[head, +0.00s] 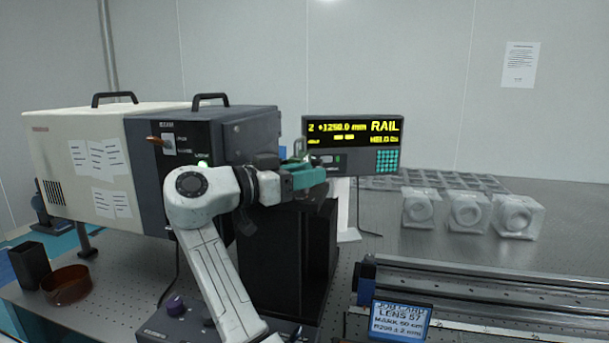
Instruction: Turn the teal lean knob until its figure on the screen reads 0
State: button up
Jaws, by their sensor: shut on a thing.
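My gripper (313,177) is at the end of my white arm, over the top of a black upright stand (290,245). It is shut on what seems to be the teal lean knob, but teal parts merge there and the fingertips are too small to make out. A small clear or pale piece (299,148) stands just behind it. The dark screen (353,132) behind shows yellow text: "Z +1250.0 mm", "RAIL" and a smaller line that seems to start with "HELD". I cannot read a lean figure on it.
A cream and dark cabinet (90,160) stands at left. An amber dish (66,285) lies at far left. A rail (480,285), a job card (400,320) and several wrapped pieces (468,211) occupy the right.

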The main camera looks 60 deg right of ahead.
jog(key=o, duration=0.9)
jog(key=v, duration=1.1)
jog(key=shift+s+f, duration=0.1)
jog(key=shift+o, duration=0.2)
